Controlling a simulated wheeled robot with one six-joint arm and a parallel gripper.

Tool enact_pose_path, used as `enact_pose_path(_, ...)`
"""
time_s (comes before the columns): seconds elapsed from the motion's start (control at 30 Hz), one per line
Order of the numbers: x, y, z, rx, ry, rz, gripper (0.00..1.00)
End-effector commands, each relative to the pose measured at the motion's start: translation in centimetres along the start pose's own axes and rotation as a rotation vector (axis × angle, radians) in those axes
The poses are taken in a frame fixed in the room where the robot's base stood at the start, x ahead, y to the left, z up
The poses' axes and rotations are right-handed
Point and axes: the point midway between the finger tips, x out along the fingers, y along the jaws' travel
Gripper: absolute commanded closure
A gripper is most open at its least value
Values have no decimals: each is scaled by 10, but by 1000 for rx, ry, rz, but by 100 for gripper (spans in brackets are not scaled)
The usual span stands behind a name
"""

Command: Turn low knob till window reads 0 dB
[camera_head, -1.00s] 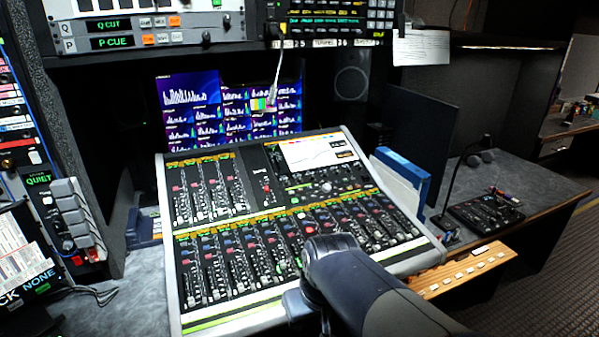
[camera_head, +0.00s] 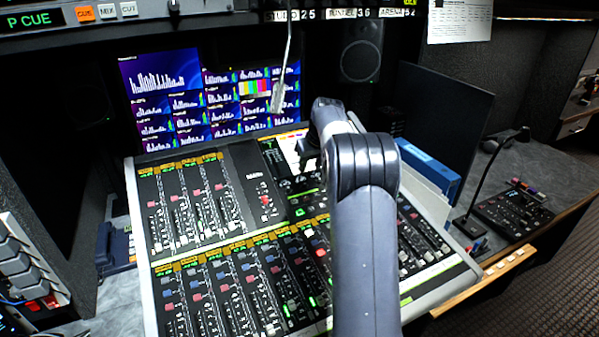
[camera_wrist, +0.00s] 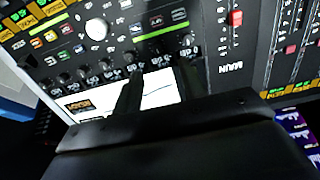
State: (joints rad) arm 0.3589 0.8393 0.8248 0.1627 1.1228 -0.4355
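The mixing console (camera_head: 245,235) fills the middle of the head view. A row of small dark knobs (camera_wrist: 92,72) runs along the display's edge. I cannot tell which is the low knob. My gripper is open, its two dark fingers apart over the display's edge near the knobs. I see nothing held between them.
A large white knob (camera_wrist: 96,30) and lit buttons lie beyond the row. A red fader (camera_wrist: 236,18) is to the right. In the head view, monitors (camera_head: 210,95) stand behind the console, and a blue-edged binder (camera_head: 428,165) and a small black panel (camera_head: 500,213) are to the right.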

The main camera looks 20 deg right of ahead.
Motion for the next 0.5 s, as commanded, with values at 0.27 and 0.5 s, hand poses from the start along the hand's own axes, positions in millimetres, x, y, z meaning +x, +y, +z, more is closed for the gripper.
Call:
enact_pose_path(0.27, 21, 8, -5, -3, 2, 0, 60)
enact_pose_path(0.5, 67, 8, -5, -2, 2, 0, 60)
